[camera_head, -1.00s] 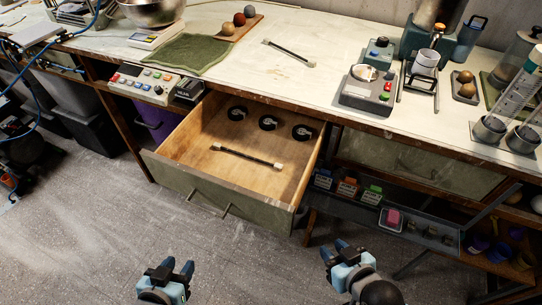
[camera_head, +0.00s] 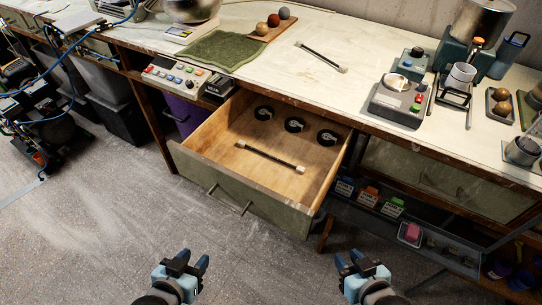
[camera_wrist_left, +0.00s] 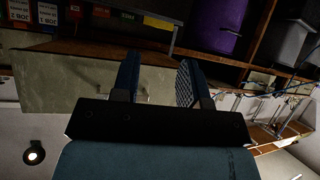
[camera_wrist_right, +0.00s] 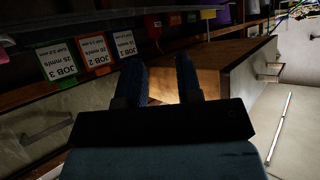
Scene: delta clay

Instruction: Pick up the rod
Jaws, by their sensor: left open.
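A dark rod with pale end blocks (camera_head: 270,157) lies flat inside the open drawer (camera_head: 226,189). A second, similar dark rod with pale ends (camera_head: 321,57) lies on the bench top behind the drawer. My left gripper (camera_head: 194,259) is open and empty in front of the drawer, low in the head view. My right gripper (camera_head: 348,257) is open and empty, to the right of it and also in front of the drawer. Both are well apart from either rod. The wrist views show empty fingers and no rod.
Several round black items (camera_head: 294,125) sit at the back of the drawer. A control panel (camera_head: 176,74) is left of it. A grey device (camera_head: 398,100) stands on the bench to the right. A shelf tray (camera_head: 440,250) sits below. The floor in front is clear.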

